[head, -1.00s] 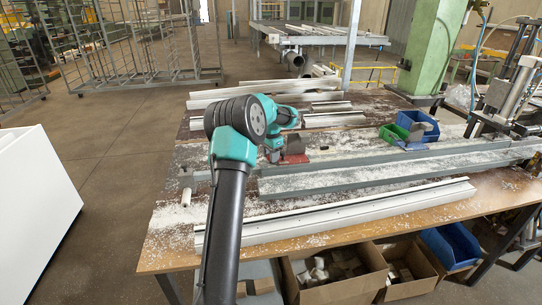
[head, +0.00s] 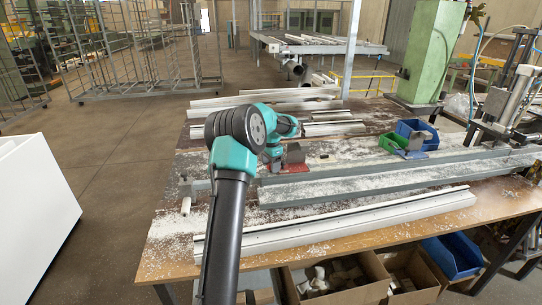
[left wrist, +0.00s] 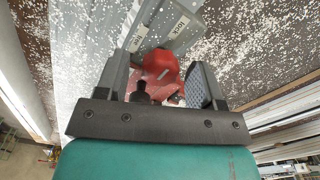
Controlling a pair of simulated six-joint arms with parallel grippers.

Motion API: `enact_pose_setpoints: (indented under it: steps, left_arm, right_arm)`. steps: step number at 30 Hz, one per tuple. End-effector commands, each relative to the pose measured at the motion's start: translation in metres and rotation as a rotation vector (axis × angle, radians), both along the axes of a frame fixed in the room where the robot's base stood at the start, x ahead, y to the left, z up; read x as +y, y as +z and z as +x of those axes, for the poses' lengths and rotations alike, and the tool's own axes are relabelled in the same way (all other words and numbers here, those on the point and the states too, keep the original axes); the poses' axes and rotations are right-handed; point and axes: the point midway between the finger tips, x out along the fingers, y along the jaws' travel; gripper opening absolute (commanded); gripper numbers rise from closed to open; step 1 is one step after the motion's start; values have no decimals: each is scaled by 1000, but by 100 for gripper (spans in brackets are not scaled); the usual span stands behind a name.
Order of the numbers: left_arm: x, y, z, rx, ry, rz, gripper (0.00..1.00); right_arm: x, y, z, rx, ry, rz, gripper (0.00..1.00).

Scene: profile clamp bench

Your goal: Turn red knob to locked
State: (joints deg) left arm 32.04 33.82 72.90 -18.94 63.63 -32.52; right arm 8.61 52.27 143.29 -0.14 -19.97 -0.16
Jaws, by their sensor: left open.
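The red knob (left wrist: 160,70) shows in the left wrist view, on a grey clamp fixture. My left gripper (left wrist: 160,82) is open, with one finger on each side of the knob and small gaps seen between. Beyond the knob is a white label reading LOCK (left wrist: 181,26). A second white label (left wrist: 138,38) lies to its left, too small to read. In the head view my left gripper (head: 276,158) is down at the fixture on the bench, and a red part (head: 297,168) shows just right of it. My right gripper is not in view.
The wooden bench (head: 165,253) is strewn with white chips. A grey rail (head: 350,187) and a white profile (head: 350,220) lie along it. Blue (head: 417,133) and green (head: 392,142) bins stand right of my gripper. Cardboard boxes (head: 335,290) sit below the bench.

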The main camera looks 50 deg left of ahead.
Motion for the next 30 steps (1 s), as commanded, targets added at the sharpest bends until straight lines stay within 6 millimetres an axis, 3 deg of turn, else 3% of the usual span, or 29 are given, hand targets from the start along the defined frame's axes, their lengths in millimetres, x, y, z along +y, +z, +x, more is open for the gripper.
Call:
enact_pose_setpoints:
  steps: [8, 30]
  left_arm:
    - [0, 27, 0, -3, 0, 2, 62]
    - [0, 161, 1, -3, 0, 2, 62]
  right_arm:
    - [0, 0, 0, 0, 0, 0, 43]
    - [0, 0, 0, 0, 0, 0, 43]
